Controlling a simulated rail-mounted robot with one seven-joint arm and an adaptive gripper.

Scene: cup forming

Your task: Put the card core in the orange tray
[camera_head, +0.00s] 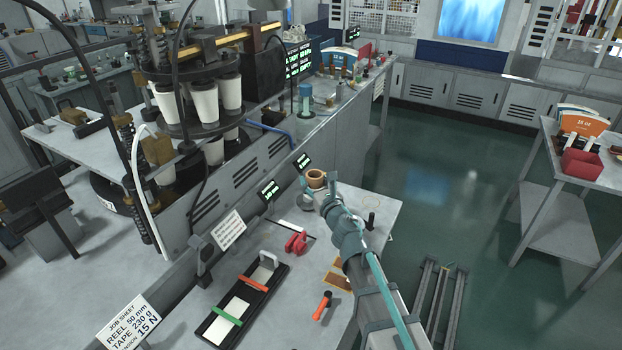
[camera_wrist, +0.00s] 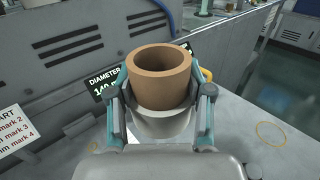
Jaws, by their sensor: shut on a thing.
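The card core is a brown, open-ended tube (camera_wrist: 152,88), upright between the two fingers of my gripper (camera_wrist: 163,92) in the wrist view. My gripper is shut on it from both sides. A pale grey round piece (camera_wrist: 163,125) shows just below the core; I cannot tell whether they touch. In the head view the core (camera_head: 316,177) is at the far end of the bench, at the tip of my gripper (camera_head: 325,190). A flat orange-brown piece (camera_head: 335,283), perhaps the orange tray, lies on the bench left of my arm, partly hidden by it.
A black rack (camera_head: 244,302) with green and orange bars lies on the bench. Red pieces (camera_head: 296,243) and an orange-handled tool (camera_head: 322,306) lie nearby. A grey machine wall (camera_head: 225,190) with small displays borders the bench's left side.

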